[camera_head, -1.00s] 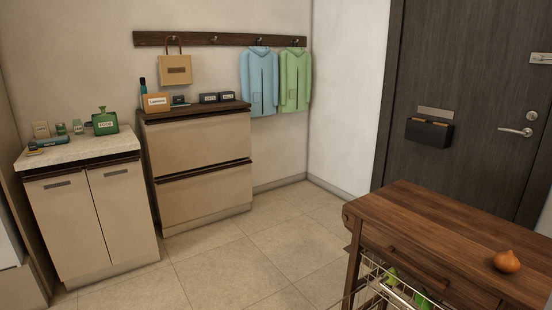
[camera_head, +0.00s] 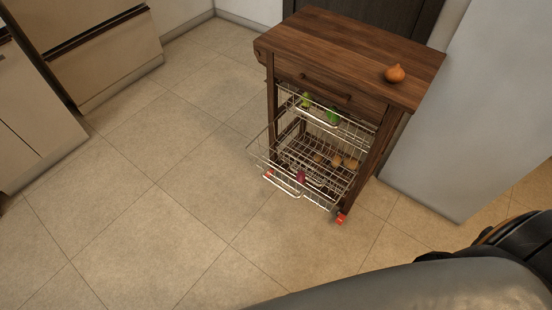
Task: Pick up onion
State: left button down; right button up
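An orange-brown onion (camera_head: 395,73) sits on the right part of the wooden top of a kitchen cart (camera_head: 340,38). Nothing touches it apart from the cart top. A grey and black part of my own body fills the lower right, well apart from the onion. Neither my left gripper nor my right gripper shows in the head view.
The cart has a drawer and wire baskets. The upper basket holds green items; the lower basket (camera_head: 262,160), holding several vegetables, sticks out at the front. Tiled floor (camera_head: 160,220) is free to the left. Beige cabinets (camera_head: 95,40) stand at upper left; a pale wall is right.

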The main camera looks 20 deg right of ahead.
aim_at(394, 74)
jog(key=z, duration=1.4)
